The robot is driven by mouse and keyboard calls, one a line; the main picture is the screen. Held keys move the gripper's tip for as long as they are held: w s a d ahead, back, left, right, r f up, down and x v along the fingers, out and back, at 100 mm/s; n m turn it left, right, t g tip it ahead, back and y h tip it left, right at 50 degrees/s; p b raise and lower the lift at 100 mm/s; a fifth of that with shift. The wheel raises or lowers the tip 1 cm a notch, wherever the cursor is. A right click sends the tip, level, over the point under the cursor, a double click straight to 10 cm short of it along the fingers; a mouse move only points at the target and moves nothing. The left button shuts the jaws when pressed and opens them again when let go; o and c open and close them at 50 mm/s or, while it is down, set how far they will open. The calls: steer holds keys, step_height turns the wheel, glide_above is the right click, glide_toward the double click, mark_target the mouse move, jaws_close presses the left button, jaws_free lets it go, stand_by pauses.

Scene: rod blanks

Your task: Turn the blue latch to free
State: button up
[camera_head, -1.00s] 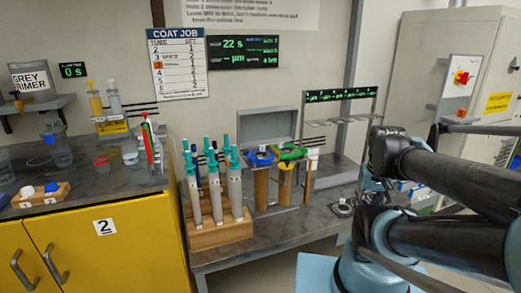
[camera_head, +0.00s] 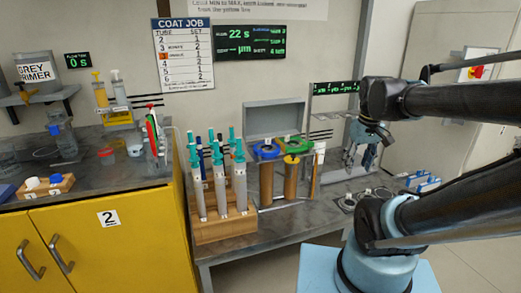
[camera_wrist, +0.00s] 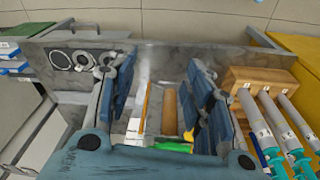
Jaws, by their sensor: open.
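A blue ring-shaped piece (camera_head: 267,151) sits on top of a brown cylinder (camera_head: 266,183) on the bench; it is the likeliest blue latch, but its turn position is too small to tell. A green ring (camera_head: 294,145) and a yellow ring (camera_head: 291,159) are beside it. My gripper (camera_head: 361,160) is open and empty, to the right of these rings and above the bench. In the wrist view my gripper (camera_wrist: 162,65) has its fingers spread, with a brown cylinder (camera_wrist: 170,112) and a green piece (camera_wrist: 176,147) seen between them. The blue ring is not clearly visible there.
A wooden rack (camera_head: 224,228) with several teal-capped tubes stands left of the rings. A white-topped upright piece (camera_head: 318,155) stands between the rings and my gripper. Round holders (camera_head: 347,203) lie on the bench at right. A grey panel (camera_head: 275,118) stands behind.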

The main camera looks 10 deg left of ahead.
steer(key=w+a+r+n, duration=0.4)
steer(key=w+a+r, duration=0.2)
steer(key=w+a, duration=0.2)
step_height(320, 180, up, 4)
steer(key=n+g, duration=0.2)
steer(key=n, duration=0.6)
glide_above(260, 149)
step_height(260, 149, down, 16)
steer(key=shift+s+f, duration=0.1)
steer(key=shift+f, duration=0.15)
steer(key=c, duration=1)
